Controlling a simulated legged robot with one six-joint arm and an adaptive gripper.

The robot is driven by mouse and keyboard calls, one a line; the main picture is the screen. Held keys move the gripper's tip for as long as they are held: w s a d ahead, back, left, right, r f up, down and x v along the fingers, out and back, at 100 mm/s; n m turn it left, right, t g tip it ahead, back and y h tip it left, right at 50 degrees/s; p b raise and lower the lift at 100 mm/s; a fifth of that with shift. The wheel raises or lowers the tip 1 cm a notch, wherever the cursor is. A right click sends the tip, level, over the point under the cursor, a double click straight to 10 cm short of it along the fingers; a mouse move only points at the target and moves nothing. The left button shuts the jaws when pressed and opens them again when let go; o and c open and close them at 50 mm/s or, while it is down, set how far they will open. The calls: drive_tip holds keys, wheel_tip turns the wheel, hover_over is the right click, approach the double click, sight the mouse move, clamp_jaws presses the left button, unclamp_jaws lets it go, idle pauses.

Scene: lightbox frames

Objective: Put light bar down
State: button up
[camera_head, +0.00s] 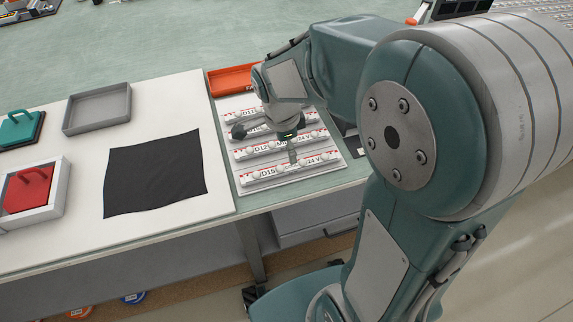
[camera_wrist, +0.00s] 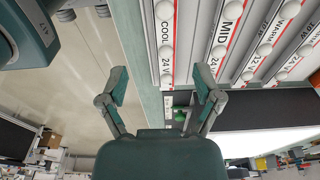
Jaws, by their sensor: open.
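Several white light bars with round lamps and red-edged labels lie side by side on a pale board (camera_head: 336,162) in the head view. The front light bar (camera_head: 290,171) is nearest the table's front edge. My gripper (camera_head: 291,146) is above the bars and hides parts of them. In the wrist view my gripper (camera_wrist: 161,82) is open, its two fingers wide apart with nothing held. The COOL 24 V light bar (camera_wrist: 166,45) ends between the fingertips in the picture; how far below is unclear. The MID 24 V light bar (camera_wrist: 225,42) lies beside it.
An orange tray (camera_head: 213,82) lies behind the bars. On the white tabletop left are a black cloth (camera_head: 155,175), a grey tray (camera_head: 97,108), a red handled block (camera_head: 30,190) in a white tray and a teal handled block (camera_head: 20,128). The green surface behind is mostly clear.

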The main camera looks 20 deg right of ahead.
sight(289, 165)
drive_tip(key=f, duration=0.1)
drive_tip(key=d+f, duration=0.1)
drive_tip(key=shift+d+f, duration=0.3)
drive_tip(key=shift+f, duration=0.4)
drive_tip(key=f, duration=0.3)
drive_tip(key=a+f, duration=0.1)
drive_tip(key=shift+w+f, duration=0.15)
drive_tip(key=shift+w, duration=0.2)
drive_tip(key=shift+f, duration=0.3)
drive_tip(key=shift+d+f, duration=0.15)
drive_tip(key=shift+d, duration=0.4)
drive_tip(key=c, duration=1)
drive_tip(key=shift+a, duration=0.2)
clamp_jaws()
drive_tip(key=shift+a, duration=0.15)
